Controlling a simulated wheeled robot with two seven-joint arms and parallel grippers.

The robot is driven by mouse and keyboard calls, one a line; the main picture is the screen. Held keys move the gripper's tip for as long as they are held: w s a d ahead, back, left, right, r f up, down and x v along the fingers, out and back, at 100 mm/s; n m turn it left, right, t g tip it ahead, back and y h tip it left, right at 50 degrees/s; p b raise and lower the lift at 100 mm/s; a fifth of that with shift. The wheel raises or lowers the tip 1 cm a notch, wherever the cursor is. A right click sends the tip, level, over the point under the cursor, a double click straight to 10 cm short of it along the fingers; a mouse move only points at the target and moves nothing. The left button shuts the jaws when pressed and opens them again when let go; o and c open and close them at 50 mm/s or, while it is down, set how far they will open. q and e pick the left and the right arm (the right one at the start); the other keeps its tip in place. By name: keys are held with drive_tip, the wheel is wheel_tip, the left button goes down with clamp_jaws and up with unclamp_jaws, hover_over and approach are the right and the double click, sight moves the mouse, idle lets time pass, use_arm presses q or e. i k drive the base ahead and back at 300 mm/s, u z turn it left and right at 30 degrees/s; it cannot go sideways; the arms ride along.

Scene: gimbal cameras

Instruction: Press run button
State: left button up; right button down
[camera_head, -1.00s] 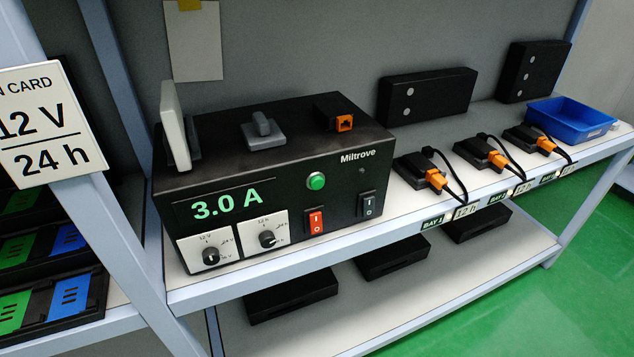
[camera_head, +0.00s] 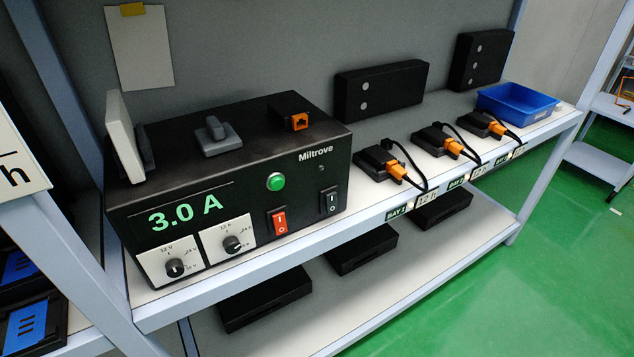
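The black Miltrove charger unit (camera_head: 235,165) sits on the upper shelf, its front facing me. A round green button (camera_head: 275,182) is on its front, right of the green "3.0 A" display (camera_head: 186,214). No label can be read on the button. Below it are a red rocker switch (camera_head: 279,221) and a black rocker switch (camera_head: 328,200). Two knobs sit on white plates at lower left, the voltage knob (camera_head: 175,267) and the hour knob (camera_head: 232,244). Neither gripper shows in the head view.
Several black modules with orange plugs and cables, one of them here (camera_head: 378,163), line the shelf to the right. A blue bin (camera_head: 517,103) stands at the shelf's far end. The shelf's front rail (camera_head: 300,262) runs below the charger. Green floor (camera_head: 480,290) is clear at right.

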sight(276, 184)
drive_tip(key=z, duration=0.25)
drive_tip(key=k, duration=0.7)
drive_tip(key=u, duration=1.1)
drive_tip(key=i, duration=0.5)
drive_tip(key=z, duration=0.05)
